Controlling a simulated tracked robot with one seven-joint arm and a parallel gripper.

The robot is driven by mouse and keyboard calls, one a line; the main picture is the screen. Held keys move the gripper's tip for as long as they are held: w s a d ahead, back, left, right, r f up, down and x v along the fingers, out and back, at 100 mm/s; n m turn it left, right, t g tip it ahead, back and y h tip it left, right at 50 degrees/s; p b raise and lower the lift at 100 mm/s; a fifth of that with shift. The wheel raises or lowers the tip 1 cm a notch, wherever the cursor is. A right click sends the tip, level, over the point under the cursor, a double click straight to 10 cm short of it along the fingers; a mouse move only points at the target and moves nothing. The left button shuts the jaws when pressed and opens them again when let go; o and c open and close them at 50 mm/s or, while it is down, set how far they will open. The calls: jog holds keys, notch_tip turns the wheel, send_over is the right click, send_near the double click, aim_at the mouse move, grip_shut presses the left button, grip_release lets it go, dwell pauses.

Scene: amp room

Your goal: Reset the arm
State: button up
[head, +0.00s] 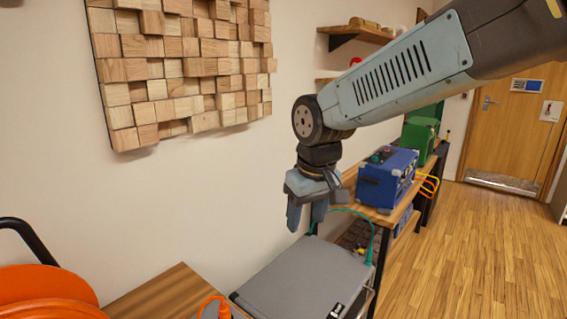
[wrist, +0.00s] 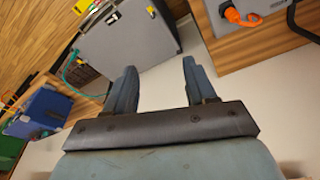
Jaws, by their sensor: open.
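My arm reaches in from the upper right in the head view. My gripper (head: 306,215) hangs from it with its fingers pointing down, above the back edge of a grey case (head: 300,280). The wrist view shows my gripper (wrist: 158,88) with its two blue-grey fingers apart and nothing between them. The grey case (wrist: 130,38) lies beyond the fingertips there.
A blue amp (head: 387,180) and a green amp (head: 420,135) stand on a wooden shelf unit at right. An orange cable reel (head: 45,290) is at lower left. A wooden block panel (head: 180,70) hangs on the wall. Wooden floor (head: 480,240) is clear at right.

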jog(key=s+d+r+m+t, duration=0.1)
jog(key=s+d+r+m, duration=0.1)
jog(key=d, duration=0.7)
jog(key=s+d+r+m+t+h, duration=0.1)
jog(key=s+d+r+m+t, duration=0.1)
jog(key=s+d+m, duration=0.2)
jog(key=s+d, duration=0.3)
jog(key=d, duration=0.3)
jog(key=shift+r, duration=0.3)
jog(key=shift+c, duration=0.4)
